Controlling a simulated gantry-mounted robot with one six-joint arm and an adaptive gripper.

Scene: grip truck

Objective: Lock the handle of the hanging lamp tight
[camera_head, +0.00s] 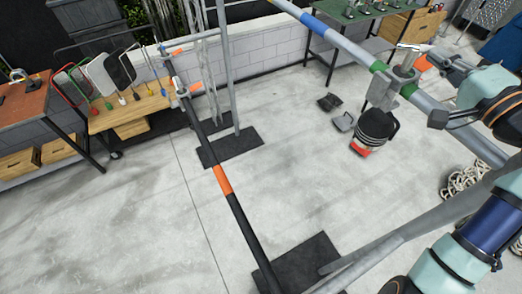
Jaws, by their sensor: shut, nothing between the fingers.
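The hanging lamp (373,130) is black and round with a red part at its lower edge. It hangs under the overhead pipe at the right of the head view. A grey clamp (383,90) holds it on the pipe, beside a green band. A slim pale lever (415,47), probably the handle, shows above the clamp near a grey upright post. My gripper (433,56) is shut and empty, just right of the lever. I cannot tell whether it touches the lever. The fingertips are small and hard to make out.
The overhead pipe (330,35) with blue and green bands runs diagonally past my gripper. A black pipe with an orange band (222,179) crosses the middle. A wooden bench (130,108) stands left, a green table (350,20) at the back. Much of the floor is clear.

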